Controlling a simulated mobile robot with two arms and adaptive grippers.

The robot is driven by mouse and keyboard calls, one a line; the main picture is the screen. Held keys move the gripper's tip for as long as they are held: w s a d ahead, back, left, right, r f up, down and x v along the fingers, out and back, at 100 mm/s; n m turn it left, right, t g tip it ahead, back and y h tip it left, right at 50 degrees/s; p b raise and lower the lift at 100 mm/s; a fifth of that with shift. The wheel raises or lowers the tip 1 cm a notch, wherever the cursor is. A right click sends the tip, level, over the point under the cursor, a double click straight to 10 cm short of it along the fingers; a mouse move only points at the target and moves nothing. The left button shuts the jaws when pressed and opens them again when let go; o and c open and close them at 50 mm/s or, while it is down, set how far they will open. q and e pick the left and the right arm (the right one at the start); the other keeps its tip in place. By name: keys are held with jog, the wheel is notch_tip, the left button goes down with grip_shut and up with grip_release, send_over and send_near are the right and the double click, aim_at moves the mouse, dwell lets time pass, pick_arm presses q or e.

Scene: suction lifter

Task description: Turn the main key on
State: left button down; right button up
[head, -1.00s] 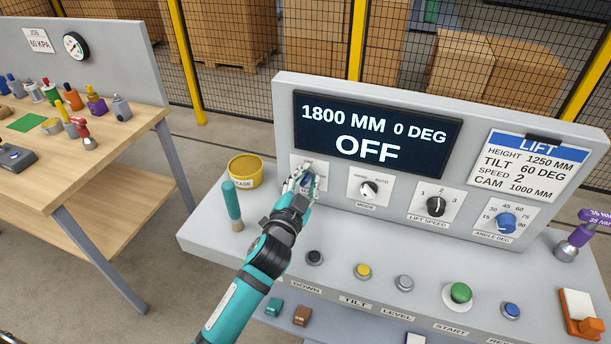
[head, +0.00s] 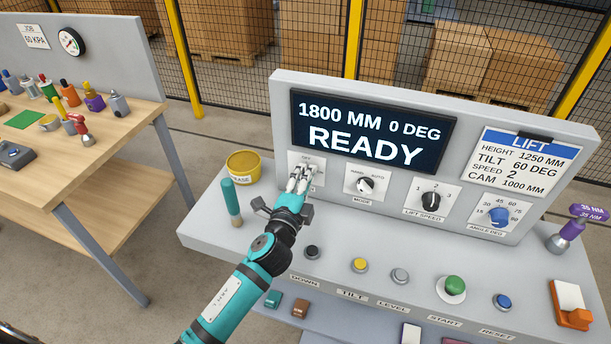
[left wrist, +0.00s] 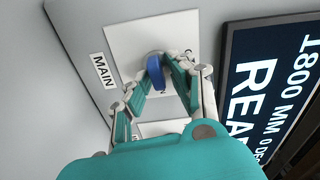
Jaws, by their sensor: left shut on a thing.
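The main key, a blue key (left wrist: 157,72) on a white plate, shows in the left wrist view beside the label MAIN (left wrist: 103,70). My left gripper (left wrist: 164,82) is shut on it; the key sits between the fingertips. In the head view my left gripper (head: 300,178) is at the main switch plate (head: 320,163) at the panel's left and hides most of the key. The display (head: 372,132) reads 1800 MM, 0 DEG and READY. My right gripper is not in view.
Right of the main plate are the mode knob (head: 366,185), lift speed knob (head: 431,200) and blue angle knob (head: 498,216). Several buttons line the console deck, including a green one (head: 455,285). A yellow tub (head: 243,167) and a teal-handled tool (head: 231,200) stand left of my arm.

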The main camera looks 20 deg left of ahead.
pick_arm(q)
jog(key=shift+w+a+r+m, duration=0.1)
jog(key=shift+r+m, duration=0.15)
jog(key=shift+m, duration=0.35)
jog(key=c, duration=1.5)
grip_release()
jog(key=shift+o, duration=0.6)
jog(key=shift+w+f, duration=0.15)
jog(key=s, duration=1.2)
jog(key=shift+a, duration=0.2)
jog(key=shift+f, duration=0.1)
